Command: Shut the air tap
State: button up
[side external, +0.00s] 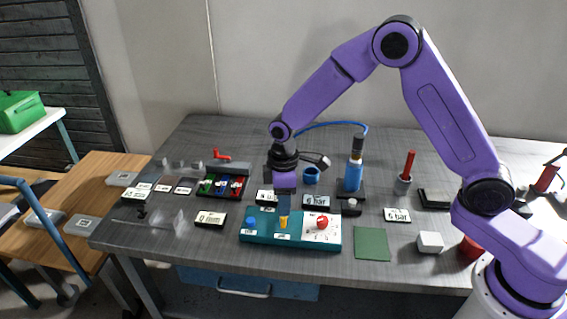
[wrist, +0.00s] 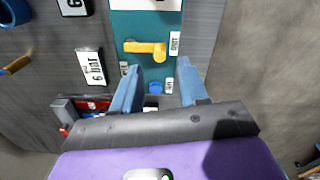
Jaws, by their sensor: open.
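The air tap, a yellow lever (side external: 283,223), stands in the middle of a teal panel (side external: 262,238) on the bench. In the wrist view the lever (wrist: 146,48) lies across the teal panel (wrist: 146,24), one end near a small white label (wrist: 175,43). That label's wording is too small to read surely. My gripper (side external: 284,208) points down over the back part of the panel. In the wrist view its blue fingers (wrist: 158,70) are apart with nothing between them. The lever shows beyond the fingertips, apart from them.
On the panel, a blue button (side external: 249,223) is to the left of the lever and a red knob (side external: 322,222) to the right. A green mat (side external: 371,243) lies to the right.

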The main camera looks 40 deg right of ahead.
notch_tip(320, 180, up, 13)
dwell(0.3)
jog(key=s+d, duration=0.3)
jog(key=s, duration=0.7)
jog(key=s+d, duration=0.4)
jog(key=s, duration=0.6)
jog(key=s+d+n, duration=0.1)
jog(key=s+d, duration=0.3)
jog(key=s, duration=0.7)
jog(key=shift+d, duration=0.25)
